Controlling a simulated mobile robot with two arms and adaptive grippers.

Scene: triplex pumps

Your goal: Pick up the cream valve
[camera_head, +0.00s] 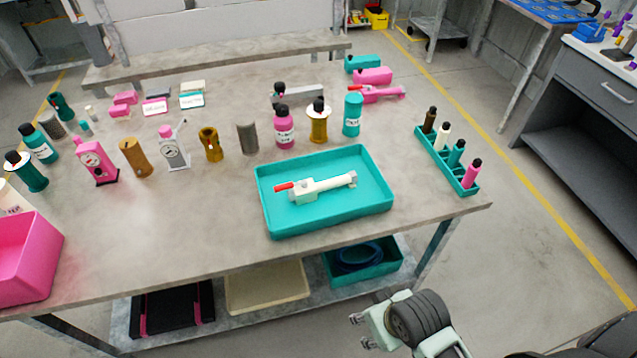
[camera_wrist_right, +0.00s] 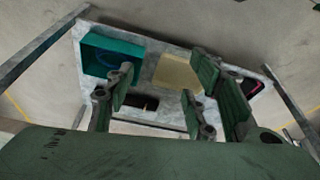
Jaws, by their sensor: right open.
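The cream valve (camera_head: 322,188) has a red handle at its left end. It lies in the teal tray (camera_head: 275,228) on the workbench (camera_head: 200,240) in the head view. My right gripper (camera_head: 362,332) is low in front of the bench's front edge, below the tabletop and apart from the tray. In the right wrist view its fingers (camera_wrist_right: 155,100) are spread open with nothing between them. The valve does not show in the right wrist view. My left gripper is not in view.
Several bottles and pump parts stand left of and behind the tray. A teal rack (camera_head: 448,163) of small bottles is at the right. A pink bin (camera_head: 28,262) stands at the left edge. The lower shelf (camera_wrist_right: 148,75) holds a teal bin (camera_wrist_right: 97,53) and a cream tray (camera_wrist_right: 178,70).

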